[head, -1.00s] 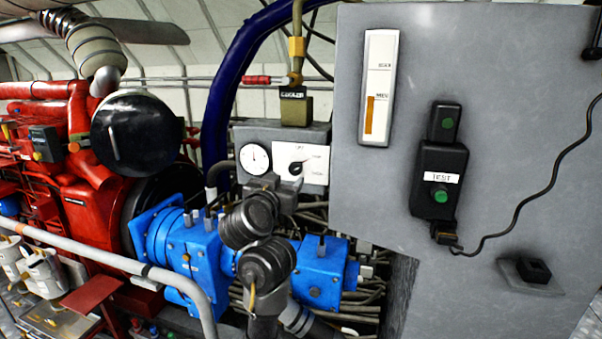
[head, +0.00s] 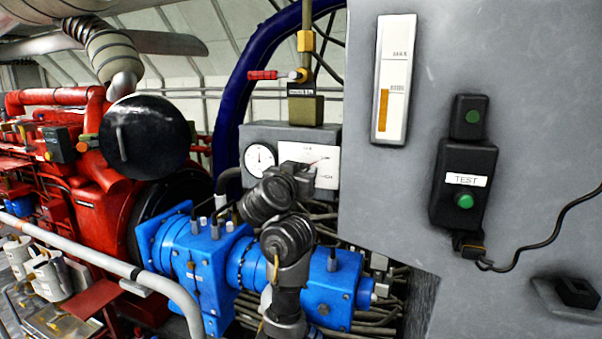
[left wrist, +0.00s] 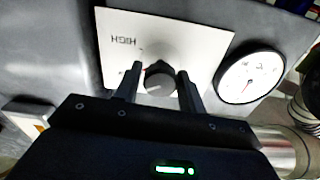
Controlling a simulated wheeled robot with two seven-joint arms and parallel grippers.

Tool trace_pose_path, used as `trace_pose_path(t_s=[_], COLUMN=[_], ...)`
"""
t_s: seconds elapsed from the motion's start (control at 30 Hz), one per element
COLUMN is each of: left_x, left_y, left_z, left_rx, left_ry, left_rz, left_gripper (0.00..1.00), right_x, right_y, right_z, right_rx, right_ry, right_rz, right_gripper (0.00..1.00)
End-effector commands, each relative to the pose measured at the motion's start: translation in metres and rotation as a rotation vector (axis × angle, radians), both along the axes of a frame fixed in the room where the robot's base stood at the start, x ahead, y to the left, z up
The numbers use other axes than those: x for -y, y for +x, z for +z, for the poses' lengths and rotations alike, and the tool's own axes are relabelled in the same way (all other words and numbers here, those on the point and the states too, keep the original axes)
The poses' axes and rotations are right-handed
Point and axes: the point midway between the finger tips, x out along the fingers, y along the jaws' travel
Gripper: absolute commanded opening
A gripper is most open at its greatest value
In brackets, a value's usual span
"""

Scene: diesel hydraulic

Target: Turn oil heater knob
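The oil heater knob (left wrist: 159,80) is a small dark round knob on a white plate (left wrist: 112,28) marked HIGH, seen upside down in the left wrist view. My left gripper (left wrist: 160,86) is open, with one dark finger on each side of the knob. Whether either finger touches it, I cannot tell. In the head view the white plate (head: 322,157) is on the front of a grey box. My left gripper (head: 302,178) is in front of the plate's lower part, and my wrist hides the knob there. My right gripper is not in view.
A round white gauge (head: 260,159) is beside the plate. Blue machinery (head: 205,265) lies below, close to my left arm. A big grey panel (head: 400,200) with a TEST box (head: 464,180) stands at the right. A grey handrail (head: 95,258) crosses the lower left.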

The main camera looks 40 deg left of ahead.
Motion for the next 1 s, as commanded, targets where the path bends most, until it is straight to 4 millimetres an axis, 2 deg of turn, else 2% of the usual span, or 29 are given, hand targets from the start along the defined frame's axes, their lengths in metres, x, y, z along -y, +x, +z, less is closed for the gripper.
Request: trace_pose_path(t_s=[0.03, 0.2, 0.57, 1.0], left_x=[-0.0004, -0.0008, -0.0015, -0.0017], left_y=[-0.0002, -0.0007, -0.0014, -0.0015], left_z=[-0.0002, -0.0003, -0.0005, -0.0004], left_rx=[0.0, 0.0, 0.019, 0.135], left_ry=[0.0, 0.001, -0.059, -0.395], left_rz=[0.001, 0.001, 0.002, 0.003], left_gripper=[0.33, 0.11, 0.11, 0.11], right_x=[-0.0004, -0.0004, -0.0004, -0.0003], right_y=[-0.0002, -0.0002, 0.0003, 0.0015], right_z=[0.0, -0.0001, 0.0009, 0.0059], right_rx=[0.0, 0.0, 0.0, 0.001], right_ry=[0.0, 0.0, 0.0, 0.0], right_rz=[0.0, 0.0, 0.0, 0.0], right_gripper=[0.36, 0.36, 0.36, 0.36])
